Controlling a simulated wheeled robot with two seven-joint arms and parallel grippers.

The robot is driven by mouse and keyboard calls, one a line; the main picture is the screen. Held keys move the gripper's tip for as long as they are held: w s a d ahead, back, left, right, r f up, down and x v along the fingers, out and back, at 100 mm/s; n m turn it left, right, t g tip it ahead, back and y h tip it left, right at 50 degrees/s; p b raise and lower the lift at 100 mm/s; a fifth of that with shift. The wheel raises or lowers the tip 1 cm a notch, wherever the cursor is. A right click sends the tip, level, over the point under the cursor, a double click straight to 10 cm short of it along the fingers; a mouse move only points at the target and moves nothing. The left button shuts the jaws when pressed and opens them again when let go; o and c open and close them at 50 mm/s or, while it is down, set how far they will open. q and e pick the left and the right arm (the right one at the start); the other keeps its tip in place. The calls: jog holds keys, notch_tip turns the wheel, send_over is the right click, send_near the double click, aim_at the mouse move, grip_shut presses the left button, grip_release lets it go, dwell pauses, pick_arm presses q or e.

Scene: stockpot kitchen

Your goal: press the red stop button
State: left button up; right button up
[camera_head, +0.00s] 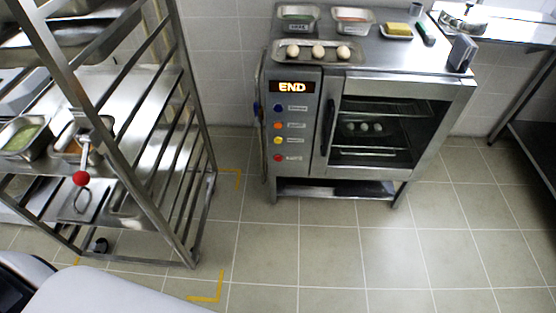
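The red button (277,157) is the lowest of a column of round buttons on the oven's left control panel. Above it are a yellow button (277,141), an orange button (277,125) and a blue button (278,108). Small labels sit to their right, too small to read. The display (292,87) above them reads "END". The oven (340,170) stands against the wall with its glass door closed; several pale round items show inside. Nothing covers the red button. Neither of my grippers is in view.
A metal rack (150,215) with trays stands at the left; a red ball (81,178) on a metal rod shows there. A tray (290,56) with three round items lies on the oven. A steel table (510,30) is at right. The tiled floor (340,250) before the oven is clear.

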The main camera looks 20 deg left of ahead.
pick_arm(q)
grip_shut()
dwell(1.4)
